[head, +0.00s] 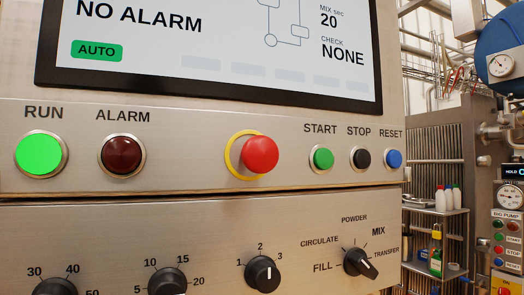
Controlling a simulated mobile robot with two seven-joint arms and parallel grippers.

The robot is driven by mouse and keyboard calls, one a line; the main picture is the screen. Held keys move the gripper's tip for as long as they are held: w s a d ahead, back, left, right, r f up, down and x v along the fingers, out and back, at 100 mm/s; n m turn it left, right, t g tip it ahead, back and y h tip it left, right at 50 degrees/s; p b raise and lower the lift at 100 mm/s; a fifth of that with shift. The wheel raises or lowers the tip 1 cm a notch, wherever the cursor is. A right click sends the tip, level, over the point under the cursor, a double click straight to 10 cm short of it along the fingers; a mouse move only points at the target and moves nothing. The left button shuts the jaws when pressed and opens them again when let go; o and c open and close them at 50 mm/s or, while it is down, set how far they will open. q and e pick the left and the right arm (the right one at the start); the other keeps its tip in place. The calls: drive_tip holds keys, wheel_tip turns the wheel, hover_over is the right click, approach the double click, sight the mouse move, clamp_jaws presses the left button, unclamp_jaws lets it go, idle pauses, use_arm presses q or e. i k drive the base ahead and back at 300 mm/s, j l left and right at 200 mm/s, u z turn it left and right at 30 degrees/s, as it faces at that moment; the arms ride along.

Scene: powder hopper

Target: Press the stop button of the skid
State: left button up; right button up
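The black stop button (361,158) sits in a steel ring under the label STOP on the skid's front panel (200,165). It is between the green start button (322,158) and the blue reset button (393,158). Neither of my grippers shows in the head view. Nothing covers the stop button.
A red mushroom button (260,154) juts out left of the start button. The green run lamp (41,154) is lit; the alarm lamp (121,155) is dark red. The screen (210,40) reads NO ALARM and AUTO. Selector knobs (359,262) line the lower panel. A separate pump panel (508,240) has its own buttons.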

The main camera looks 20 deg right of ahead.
sight(362, 159)
drive_tip(key=z, duration=1.25)
